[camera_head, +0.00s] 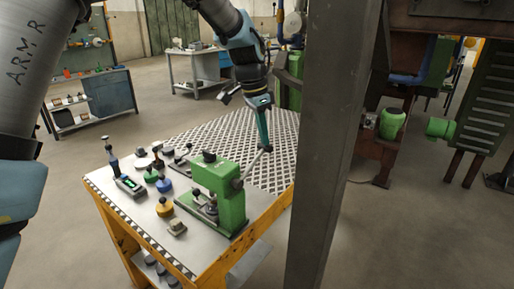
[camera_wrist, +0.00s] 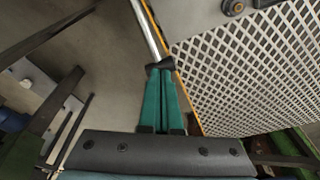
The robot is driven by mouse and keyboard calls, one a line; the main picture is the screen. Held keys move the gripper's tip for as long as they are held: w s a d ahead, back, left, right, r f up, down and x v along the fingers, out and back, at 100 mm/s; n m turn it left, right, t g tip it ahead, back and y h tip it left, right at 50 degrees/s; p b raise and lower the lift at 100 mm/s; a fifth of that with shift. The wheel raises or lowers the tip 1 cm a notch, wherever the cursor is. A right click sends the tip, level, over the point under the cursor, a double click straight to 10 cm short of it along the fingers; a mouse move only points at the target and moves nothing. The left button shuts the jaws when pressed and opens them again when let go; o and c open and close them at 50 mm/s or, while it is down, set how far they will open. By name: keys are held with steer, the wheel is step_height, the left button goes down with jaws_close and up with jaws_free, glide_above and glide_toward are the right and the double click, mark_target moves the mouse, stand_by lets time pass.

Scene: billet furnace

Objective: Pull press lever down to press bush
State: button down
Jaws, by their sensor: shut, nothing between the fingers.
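The green press (camera_head: 230,197) stands on the front right of the table. Its metal lever (camera_head: 249,166) slants up and right from the press's side. In the wrist view the lever (camera_wrist: 146,32) runs from the top edge to the fingertips. My gripper (camera_head: 265,147) points down at the lever's upper end. Its teal fingers (camera_wrist: 160,70) are together, at or touching the lever end, with nothing held between them; exact contact is unclear. Small metal parts (camera_head: 209,208) sit under the press head; I cannot make out the bush.
The table (camera_head: 272,213) has yellow sides and a white lattice area (camera_head: 228,138) behind the press. Several coloured knobbed pieces stand at its left, including a yellow one (camera_head: 164,208). A grey post (camera_head: 335,150) rises close to the table's right side.

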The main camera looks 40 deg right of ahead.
mark_target(267, 149)
steer(key=shift+w+d+f, duration=0.1)
steer(key=shift+d+f, duration=0.15)
steer(key=shift+f, duration=0.35)
steer(key=shift+w+d+f, duration=0.1)
steer(key=shift+d+f, duration=0.1)
steer(key=shift+f, duration=0.35)
stand_by(1.0)
steer(key=shift+f, duration=0.3)
steer(key=shift+s+d+f+b, duration=0.1)
steer(key=shift+d+f+b, duration=0.1)
steer(key=shift+f, duration=0.15)
steer(key=shift+d+f+b, duration=0.1)
steer(key=shift+f+b, duration=0.1)
steer(key=shift+f, duration=0.15)
stand_by(0.8)
steer(key=shift+f, duration=0.35)
steer(key=shift+a+f+b, duration=0.1)
steer(key=shift+f+b, duration=0.2)
steer(key=shift+f, duration=0.2)
stand_by(0.6)
steer(key=shift+f, duration=0.35)
stand_by(0.6)
